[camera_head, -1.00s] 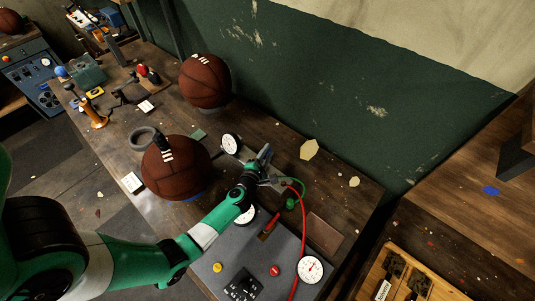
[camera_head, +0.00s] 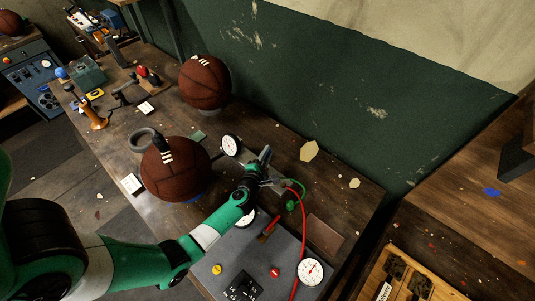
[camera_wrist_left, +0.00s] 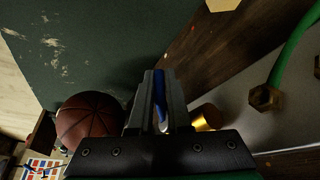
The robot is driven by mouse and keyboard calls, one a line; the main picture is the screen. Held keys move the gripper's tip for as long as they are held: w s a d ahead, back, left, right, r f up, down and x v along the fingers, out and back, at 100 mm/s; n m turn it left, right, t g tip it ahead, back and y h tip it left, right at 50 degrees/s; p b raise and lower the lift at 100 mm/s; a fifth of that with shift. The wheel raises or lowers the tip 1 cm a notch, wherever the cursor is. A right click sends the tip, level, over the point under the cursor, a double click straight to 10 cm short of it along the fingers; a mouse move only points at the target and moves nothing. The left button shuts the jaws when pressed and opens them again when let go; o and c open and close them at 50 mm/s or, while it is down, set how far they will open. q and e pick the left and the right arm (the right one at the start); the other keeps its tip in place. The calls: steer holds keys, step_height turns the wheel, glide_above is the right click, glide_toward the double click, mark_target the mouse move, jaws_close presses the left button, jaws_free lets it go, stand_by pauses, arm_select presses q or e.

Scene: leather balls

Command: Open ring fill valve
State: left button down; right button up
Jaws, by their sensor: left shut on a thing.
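My left gripper (camera_head: 266,168) reaches over the panel on the bench, near the green hose (camera_head: 297,198). In the left wrist view its two fingers (camera_wrist_left: 160,88) are closed on a thin blue lever (camera_wrist_left: 161,100), which I take to be the fill valve's handle. A brass fitting (camera_wrist_left: 207,118) shows just right of the fingers. The green hose also shows in the left wrist view (camera_wrist_left: 294,45), ending in a brass hex nut (camera_wrist_left: 264,97). The valve body is mostly hidden by the gripper. My right gripper is not in view.
A basketball (camera_head: 175,170) sits left of my arm, another (camera_head: 205,82) behind it. White gauges (camera_head: 229,145) (camera_head: 311,271) and a red hose (camera_head: 303,230) surround the grey panel (camera_head: 285,248). A wooden tray (camera_head: 372,282) is at lower right. The green wall (camera_head: 340,110) bounds the back.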

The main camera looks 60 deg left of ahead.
arm_select(q)
steer(key=n+g+y, duration=0.1)
steer(key=n+g+y+b, duration=0.1)
steer(key=n+g, duration=0.1)
steer(key=shift+s+a+y+b, duration=0.2)
steer(key=shift+a+y+b, duration=0.1)
steer(key=shift+a, duration=0.1)
steer(key=n+g, duration=0.1)
steer(key=n+g+y+b, duration=0.1)
steer(key=n+g+b, duration=0.1)
steer(key=g, duration=0.1)
steer(key=shift+s+a+f, duration=0.1)
steer(key=shift+s+a, duration=0.25)
steer(key=n+g+b, duration=0.1)
steer(key=s+n+g+b, duration=0.1)
steer(key=g+b, duration=0.1)
steer(key=n+g+b, duration=0.2)
steer(key=shift+s+a+f+y, duration=0.15)
steer(key=shift+s+a+y, duration=0.15)
steer(key=shift+y, duration=0.1)
steer(key=shift+s+r+n+g+b, duration=0.15)
steer(key=shift+n+g+b, duration=0.3)
steer(key=shift+g+b, duration=0.2)
steer(key=shift+s+r+n+g+b, duration=0.1)
steer(key=shift+s+n+g+b, duration=0.05)
steer(key=shift+n+g+b, duration=0.4)
steer(key=c, duration=1.2)
jaws_free()
steer(key=shift+o, duration=0.2)
